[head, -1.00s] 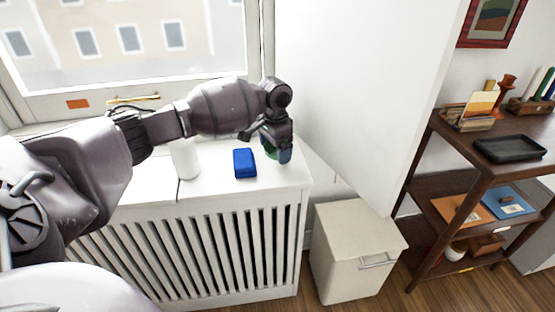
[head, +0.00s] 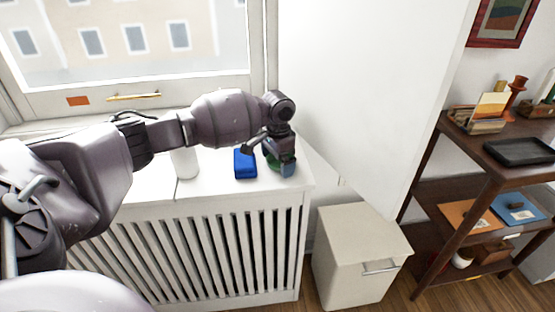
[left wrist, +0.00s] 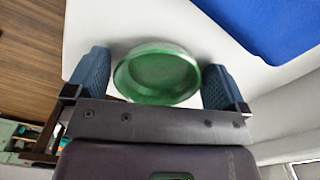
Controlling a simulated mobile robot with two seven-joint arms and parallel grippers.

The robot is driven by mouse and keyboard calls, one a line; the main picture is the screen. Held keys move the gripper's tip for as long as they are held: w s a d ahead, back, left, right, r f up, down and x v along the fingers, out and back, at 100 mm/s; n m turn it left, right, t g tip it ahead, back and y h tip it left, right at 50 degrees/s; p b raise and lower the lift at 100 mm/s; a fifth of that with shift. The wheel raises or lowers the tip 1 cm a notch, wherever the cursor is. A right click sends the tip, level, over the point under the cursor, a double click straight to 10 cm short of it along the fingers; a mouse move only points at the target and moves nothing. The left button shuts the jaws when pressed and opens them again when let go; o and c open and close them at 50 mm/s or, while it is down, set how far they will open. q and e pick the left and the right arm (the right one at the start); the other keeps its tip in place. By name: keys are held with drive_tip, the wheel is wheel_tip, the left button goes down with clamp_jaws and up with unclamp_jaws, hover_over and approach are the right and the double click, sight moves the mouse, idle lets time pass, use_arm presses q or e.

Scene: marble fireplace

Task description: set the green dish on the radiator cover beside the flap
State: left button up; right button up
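My left gripper (head: 284,166) is low over the right end of the white radiator cover (head: 218,184). In the head view only bits of the dish (head: 274,164) show behind the gripper. I cannot tell whether its base touches the cover. A thin seam crosses the cover's top near the white cylinder; I cannot make out which part is the flap. My right gripper is out of view.
A blue box (head: 245,163) stands on the cover just left of the gripper, and a white cylinder (head: 185,161) stands further left. The wall (head: 345,90) is close on the right. A pale bin (head: 360,254) and a dark shelf (head: 480,172) stand to the right.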

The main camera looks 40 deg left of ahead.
sight(278, 165)
use_arm(q)
drive_tip(key=shift+r, duration=0.15)
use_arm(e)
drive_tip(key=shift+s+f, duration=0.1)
use_arm(q)
wheel_tip(278, 165, up, 12)
drive_tip(key=p, duration=0.3)
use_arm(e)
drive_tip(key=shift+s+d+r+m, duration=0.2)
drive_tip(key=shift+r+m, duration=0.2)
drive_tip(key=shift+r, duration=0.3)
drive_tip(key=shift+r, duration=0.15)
use_arm(q)
drive_tip(key=shift+s, duration=0.1)
